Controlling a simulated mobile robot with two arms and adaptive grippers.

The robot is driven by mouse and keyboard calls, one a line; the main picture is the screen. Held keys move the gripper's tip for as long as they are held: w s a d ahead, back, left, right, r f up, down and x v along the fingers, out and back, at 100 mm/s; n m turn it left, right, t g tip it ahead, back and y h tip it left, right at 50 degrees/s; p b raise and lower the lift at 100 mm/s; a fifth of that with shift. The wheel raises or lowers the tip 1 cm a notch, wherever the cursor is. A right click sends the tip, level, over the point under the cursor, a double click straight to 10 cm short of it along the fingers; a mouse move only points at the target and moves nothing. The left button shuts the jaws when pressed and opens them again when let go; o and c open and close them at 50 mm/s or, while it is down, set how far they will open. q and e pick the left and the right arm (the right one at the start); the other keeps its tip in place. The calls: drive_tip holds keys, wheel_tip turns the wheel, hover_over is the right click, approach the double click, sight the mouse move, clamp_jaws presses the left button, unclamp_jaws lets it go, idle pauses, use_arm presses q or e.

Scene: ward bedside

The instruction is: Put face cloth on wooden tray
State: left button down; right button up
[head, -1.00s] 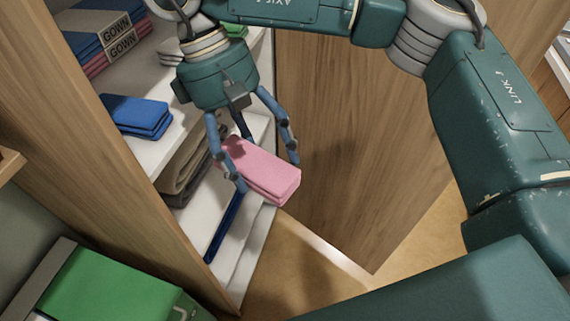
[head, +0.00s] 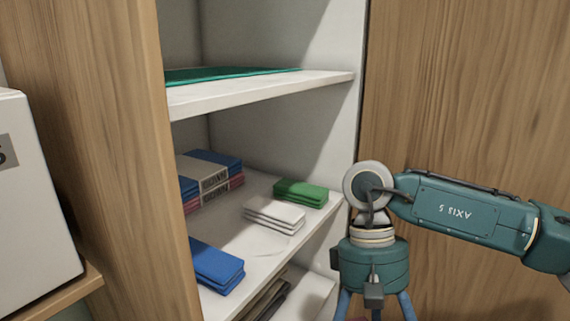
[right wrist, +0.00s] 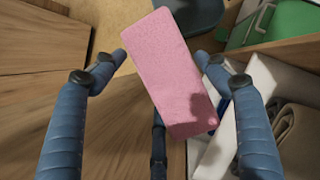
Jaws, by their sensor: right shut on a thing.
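A pink folded cloth (right wrist: 172,72) is between the fingers of my right gripper (right wrist: 160,68) in the right wrist view. The gripper is shut on it, and the cloth is held in the air, tilted. In the head view my right gripper (head: 374,296) is in front of the cabinet at lower right, with its fingertips cut off by the bottom edge. No wooden tray shows in either view. My left gripper is not in view.
An open cabinet's shelf (head: 262,262) holds a blue folded cloth (head: 215,266), white cloths (head: 274,214), green cloths (head: 300,193) and labelled gown packs (head: 212,178). A wooden door panel (head: 450,110) stands at right. A white box (head: 35,190) is at far left.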

drive_tip(key=s+d+f+m+y, duration=0.1)
drive_tip(key=s+d+f+m, duration=0.2)
drive_tip(key=f, duration=0.4)
drive_tip(key=w+r+m+y, duration=0.1)
drive_tip(key=w+r+m, duration=0.1)
drive_tip(key=m, duration=0.1)
drive_tip(key=w+a+r+m+t+y, duration=0.1)
drive_tip(key=w+r+m, duration=0.1)
drive_tip(key=m, duration=0.1)
drive_tip(key=w+a+r+m+y, duration=0.1)
drive_tip(key=w+r+m, duration=0.2)
drive_tip(key=m, duration=0.1)
drive_tip(key=shift+a+t+y, duration=0.15)
drive_tip(key=shift+t+y, duration=0.15)
drive_tip(key=shift+t, duration=0.1)
drive_tip(key=w+a+r+m+t, duration=0.2)
drive_tip(key=w+r+m+t, duration=0.2)
drive_tip(key=r+m, duration=0.6)
drive_tip(key=shift+w+r+m+t, duration=0.3)
drive_tip(key=shift+m+t, duration=0.3)
drive_tip(key=shift+m, duration=1.4)
